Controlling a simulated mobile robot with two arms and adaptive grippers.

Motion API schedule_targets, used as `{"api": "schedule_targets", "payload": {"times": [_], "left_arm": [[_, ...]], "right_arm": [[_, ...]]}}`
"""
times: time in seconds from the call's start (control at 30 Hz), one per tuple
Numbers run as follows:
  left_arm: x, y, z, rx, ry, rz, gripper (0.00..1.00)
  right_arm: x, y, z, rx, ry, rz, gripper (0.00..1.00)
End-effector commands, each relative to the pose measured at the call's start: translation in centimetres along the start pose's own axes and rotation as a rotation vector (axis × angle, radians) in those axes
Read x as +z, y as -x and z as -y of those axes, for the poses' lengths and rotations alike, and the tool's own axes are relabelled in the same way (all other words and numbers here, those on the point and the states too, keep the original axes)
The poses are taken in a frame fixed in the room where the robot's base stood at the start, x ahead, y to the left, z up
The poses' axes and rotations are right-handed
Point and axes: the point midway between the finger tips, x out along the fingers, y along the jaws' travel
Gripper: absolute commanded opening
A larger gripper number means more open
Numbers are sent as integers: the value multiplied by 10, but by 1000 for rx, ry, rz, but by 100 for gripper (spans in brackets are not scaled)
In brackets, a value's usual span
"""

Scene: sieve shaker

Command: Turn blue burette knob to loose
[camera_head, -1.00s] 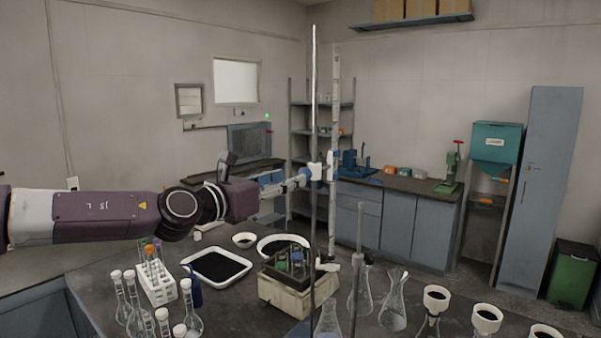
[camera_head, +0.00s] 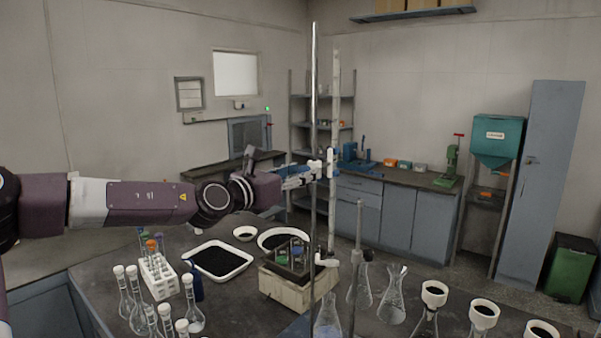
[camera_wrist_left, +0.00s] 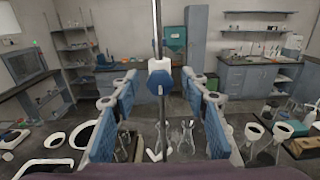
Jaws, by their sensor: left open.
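The blue burette knob (camera_wrist_left: 160,82) sits on a white clamp (camera_wrist_left: 160,64) on the thin metal stand rod (camera_head: 314,100). In the left wrist view the knob is centred between the two blue pads of my open left gripper (camera_wrist_left: 160,100), with a gap on each side. In the head view the left gripper (camera_head: 300,176) comes in from the left, its tips by the clamp; the knob itself is hidden there. The burette (camera_head: 335,110) stands upright just right of the rod, with a white stopcock piece (camera_head: 327,259) lower down. My right gripper is not in view.
Below stand a white box with dark inserts (camera_head: 290,290), a white tray of black powder (camera_head: 220,262), a test tube rack (camera_head: 158,275) and several glass flasks (camera_head: 392,300). A second short rod (camera_head: 358,240) rises at the right. The air around the clamp is clear.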

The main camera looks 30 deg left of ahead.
Motion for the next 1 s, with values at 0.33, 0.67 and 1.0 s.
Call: {"api": "schedule_targets", "payload": {"times": [0.33, 0.67, 1.0], "left_arm": [[0, 0, 0, 0, 0, 0, 28], [0, 0, 0, 0, 1, -1, 1], [-4, 0, 0, 1, 90, 0, 0]], "right_arm": [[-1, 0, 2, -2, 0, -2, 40], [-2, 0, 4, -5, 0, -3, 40], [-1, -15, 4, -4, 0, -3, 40]]}}
